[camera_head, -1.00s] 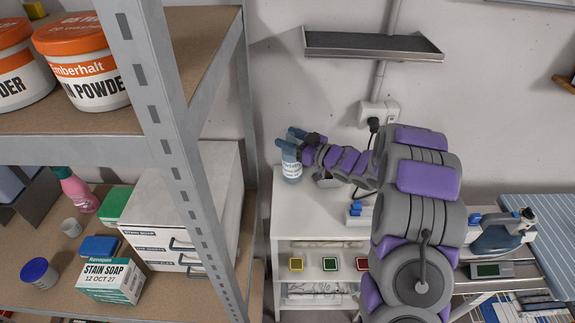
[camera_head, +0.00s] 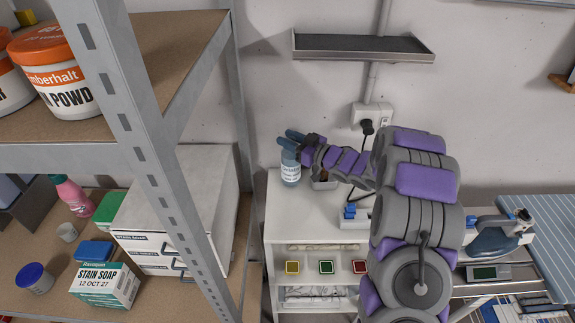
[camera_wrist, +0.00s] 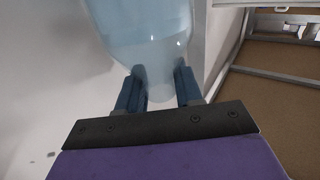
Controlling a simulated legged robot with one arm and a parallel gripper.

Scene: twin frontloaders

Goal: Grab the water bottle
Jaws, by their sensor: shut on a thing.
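The water bottle (camera_head: 290,172) is pale blue and clear with a white label. It is upright at the left end of the white cabinet's top (camera_head: 318,210); I cannot tell whether its base touches the surface. My gripper (camera_head: 288,140) is at its upper part, with the dark blue fingers closed around it. In the wrist view the bottle (camera_wrist: 150,35) fills the top middle, and my gripper (camera_wrist: 160,88) has one finger on each side of it. The bottle's top is partly hidden by the fingers.
A grey metal shelf rack (camera_head: 150,125) with boxes and tubs stands close on the left. A wall shelf (camera_head: 362,47) hangs above the cabinet. A socket with a plug (camera_head: 370,118) is behind my arm. A blue iron (camera_head: 500,233) stands at the right.

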